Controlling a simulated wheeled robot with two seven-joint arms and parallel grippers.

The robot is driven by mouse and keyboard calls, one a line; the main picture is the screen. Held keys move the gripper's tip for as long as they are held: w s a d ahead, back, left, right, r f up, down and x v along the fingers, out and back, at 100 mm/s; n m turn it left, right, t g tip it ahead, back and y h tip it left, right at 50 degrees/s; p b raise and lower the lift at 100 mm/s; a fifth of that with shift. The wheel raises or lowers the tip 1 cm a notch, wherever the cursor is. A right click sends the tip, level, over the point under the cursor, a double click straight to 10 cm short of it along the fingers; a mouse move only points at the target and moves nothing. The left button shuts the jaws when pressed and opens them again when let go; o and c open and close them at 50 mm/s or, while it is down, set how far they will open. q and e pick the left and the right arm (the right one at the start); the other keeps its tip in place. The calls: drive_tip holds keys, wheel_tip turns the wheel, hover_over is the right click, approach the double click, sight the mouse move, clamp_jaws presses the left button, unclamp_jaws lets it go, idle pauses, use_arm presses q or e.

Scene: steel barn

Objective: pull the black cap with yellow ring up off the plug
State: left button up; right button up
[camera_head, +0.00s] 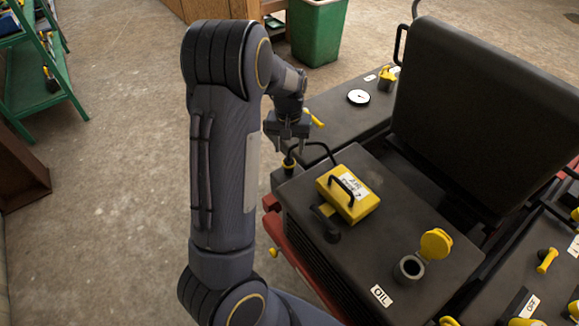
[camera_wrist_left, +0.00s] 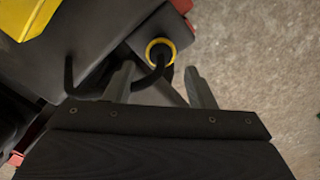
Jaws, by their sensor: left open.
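My left gripper (camera_head: 290,150) is open and empty, just above the cap. Its two fingers (camera_wrist_left: 158,72) point toward the cap, and I see no contact. The plug under the cap is hidden. My right gripper is not in view.
A yellow box with a black handle (camera_head: 355,205) sits on the machine top, close to the right of the cap. An open oil filler (camera_head: 409,268) with a yellow lid is nearer. A large dark raised panel (camera_head: 470,110) stands behind. Concrete floor lies left.

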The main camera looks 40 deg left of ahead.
sight(289, 160)
use_arm(q)
wheel_tip(289, 160, down, 8)
drive_tip(key=shift+r+b, duration=0.15)
drive_tip(key=shift+b, duration=0.2)
